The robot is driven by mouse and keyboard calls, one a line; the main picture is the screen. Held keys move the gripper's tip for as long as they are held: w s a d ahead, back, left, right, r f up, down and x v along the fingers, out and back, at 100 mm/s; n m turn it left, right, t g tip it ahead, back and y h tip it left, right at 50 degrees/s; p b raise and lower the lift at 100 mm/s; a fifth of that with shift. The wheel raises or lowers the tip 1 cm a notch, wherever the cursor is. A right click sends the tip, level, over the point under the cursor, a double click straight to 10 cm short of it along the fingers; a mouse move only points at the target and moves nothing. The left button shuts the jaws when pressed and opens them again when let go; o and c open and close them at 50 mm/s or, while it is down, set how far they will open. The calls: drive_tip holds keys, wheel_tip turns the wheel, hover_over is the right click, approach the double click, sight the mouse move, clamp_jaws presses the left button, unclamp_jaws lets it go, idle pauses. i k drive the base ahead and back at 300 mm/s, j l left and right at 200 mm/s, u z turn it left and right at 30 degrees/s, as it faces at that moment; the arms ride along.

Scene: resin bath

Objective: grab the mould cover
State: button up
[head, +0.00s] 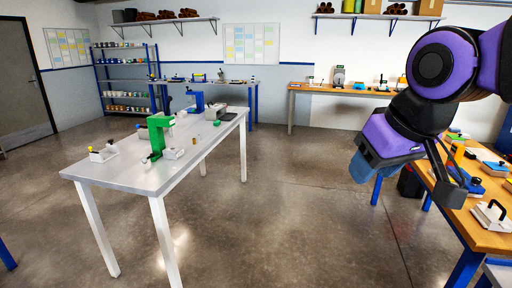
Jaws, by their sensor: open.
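My gripper (456,186) hangs in the air at the right, under my purple and black arm, in front of the wooden bench. Its dark fingers are open, and I see nothing held between them. A white block with a black handle (491,216) sits on the near part of that bench, below and right of my gripper. A smaller white piece with dark upright parts (103,153) sits on the grey table's left end. Either could be the mould cover; I cannot tell which. My arm hides part of the wooden bench.
The grey table (130,173) holds a green stand (158,135) and a blue stand (197,101). The wooden bench (463,220) carries several other small items. A back bench (350,92) and a blue shelf rack (125,80) line the walls. The middle floor is clear.

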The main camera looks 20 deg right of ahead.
sight(491, 217)
drive_tip(key=i+l, duration=0.8)
drive_tip(key=i, duration=0.6)
drive_tip(key=i+l+z, duration=0.1)
drive_tip(key=i, duration=0.65)
drive_tip(key=z, duration=0.45)
drive_tip(key=i+z, duration=0.1)
drive_tip(key=z, duration=0.75)
drive_tip(key=i+z, duration=0.1)
drive_tip(key=z, duration=1.45)
